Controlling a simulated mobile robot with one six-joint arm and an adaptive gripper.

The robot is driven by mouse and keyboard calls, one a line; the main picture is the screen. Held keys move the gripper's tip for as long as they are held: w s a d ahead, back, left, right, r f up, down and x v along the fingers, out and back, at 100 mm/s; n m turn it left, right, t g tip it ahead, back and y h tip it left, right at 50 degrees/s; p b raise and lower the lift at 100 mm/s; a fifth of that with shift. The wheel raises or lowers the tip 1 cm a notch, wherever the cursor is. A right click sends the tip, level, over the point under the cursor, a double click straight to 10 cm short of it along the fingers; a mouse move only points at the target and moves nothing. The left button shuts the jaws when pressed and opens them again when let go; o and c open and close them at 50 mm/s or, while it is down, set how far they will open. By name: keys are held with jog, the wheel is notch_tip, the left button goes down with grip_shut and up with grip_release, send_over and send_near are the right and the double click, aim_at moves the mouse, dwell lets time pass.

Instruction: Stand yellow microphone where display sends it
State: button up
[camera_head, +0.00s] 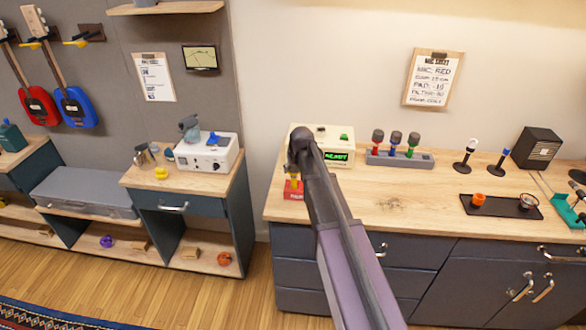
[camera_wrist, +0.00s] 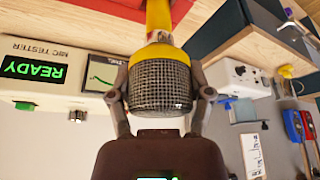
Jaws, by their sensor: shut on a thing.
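The yellow microphone (camera_wrist: 160,88) has a grey mesh head, a yellow collar and a yellow handle. My gripper (camera_wrist: 158,72) is shut around its head, one finger on each side, in the upside-down wrist view. Its handle points toward a red block (camera_wrist: 203,14); whether the two touch I cannot tell. In the head view my gripper (camera_head: 298,150) is at the bench's left end, and a little of the microphone's yellow (camera_head: 294,182) shows above the red block (camera_head: 294,193). The mic tester (camera_head: 320,133) stands behind, its display (camera_head: 337,156) reading READY in green; the display also shows in the wrist view (camera_wrist: 33,69).
A grey rack (camera_head: 400,160) with several microphones stands right of the tester. Two small stands (camera_head: 463,167) and a dark tray (camera_head: 500,207) are farther right. A clipboard (camera_head: 431,79) hangs on the wall. A gap separates the bench from the left cabinet (camera_head: 180,203).

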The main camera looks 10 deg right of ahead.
jog(key=o, duration=1.3)
jog(key=shift+o, duration=0.2)
jog(key=shift+r, duration=0.15)
